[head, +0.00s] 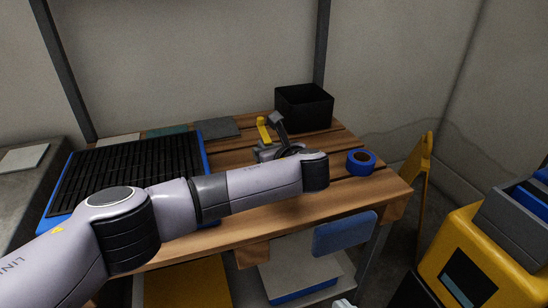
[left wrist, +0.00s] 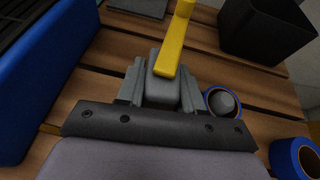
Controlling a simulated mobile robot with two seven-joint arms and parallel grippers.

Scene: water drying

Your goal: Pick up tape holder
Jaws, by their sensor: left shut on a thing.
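The tape holder (head: 262,130), grey with a yellow handle, is on the wooden table (head: 270,215) behind the end of my left arm, which partly hides it. In the left wrist view, my left gripper (left wrist: 162,85) is shut on the grey body of the tape holder (left wrist: 170,55), with one finger on each side. A blue-rimmed roll with a grey centre (left wrist: 222,102) is close beside its right finger; I cannot tell if it is attached to the holder. Only a pale tip of my right gripper (head: 343,303) shows at the bottom edge, and its jaws cannot be made out.
A loose blue tape roll (head: 361,162) lies near the table's right end. A black open box (head: 304,108) stands at the back right. A blue tray with a black grate (head: 130,170) covers the left side. A yellow machine (head: 480,255) stands right of the table.

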